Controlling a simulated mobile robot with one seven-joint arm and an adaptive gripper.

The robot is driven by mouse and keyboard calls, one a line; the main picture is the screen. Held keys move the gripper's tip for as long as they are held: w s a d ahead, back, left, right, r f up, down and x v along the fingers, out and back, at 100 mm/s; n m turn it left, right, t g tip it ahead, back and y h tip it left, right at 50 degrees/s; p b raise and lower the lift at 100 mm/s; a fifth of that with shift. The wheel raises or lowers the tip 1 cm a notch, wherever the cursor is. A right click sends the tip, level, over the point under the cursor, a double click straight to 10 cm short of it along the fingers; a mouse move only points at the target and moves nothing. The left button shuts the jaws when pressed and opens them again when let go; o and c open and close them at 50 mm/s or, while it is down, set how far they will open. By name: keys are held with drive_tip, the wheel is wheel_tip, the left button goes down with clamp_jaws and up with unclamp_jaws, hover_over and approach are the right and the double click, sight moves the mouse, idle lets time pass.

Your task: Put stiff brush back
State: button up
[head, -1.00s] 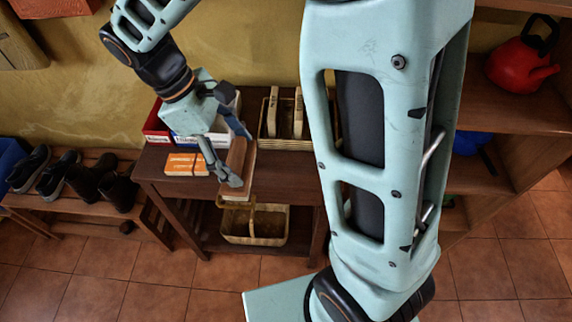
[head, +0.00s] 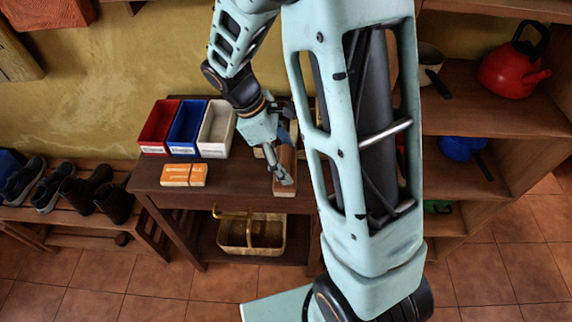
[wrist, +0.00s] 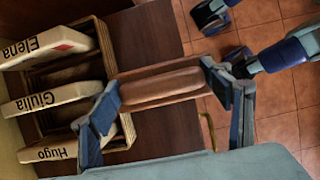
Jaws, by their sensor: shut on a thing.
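My gripper (head: 280,160) is shut on a brown wooden brush (head: 285,172) above the right part of the dark wooden table (head: 235,190). In the wrist view the long brown brush (wrist: 160,88) lies between the two fingers of my gripper (wrist: 163,85). I cannot make out its bristles clearly. To its left in the wrist view is a slatted crate (wrist: 103,40) with pale upright dividers labelled Elena (wrist: 48,46), Giulia (wrist: 55,98) and Hugo (wrist: 60,140). The gaps between the dividers look dark.
Red (head: 160,127), blue (head: 188,127) and white (head: 217,128) bins stand at the table's back left. Orange cartons (head: 184,175) lie in front. A basket (head: 250,235) sits on the lower shelf. Shoes (head: 80,190) are left; a red kettle (head: 513,68) is on right shelves.

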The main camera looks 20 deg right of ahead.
drive_tip(key=shift+d+f, duration=0.1)
drive_tip(key=shift+f, duration=1.5)
drive_tip(key=shift+f, duration=0.1)
drive_tip(key=o, duration=1)
drive_tip(key=v, duration=1.2)
drive_tip(key=shift+p, duration=0.35)
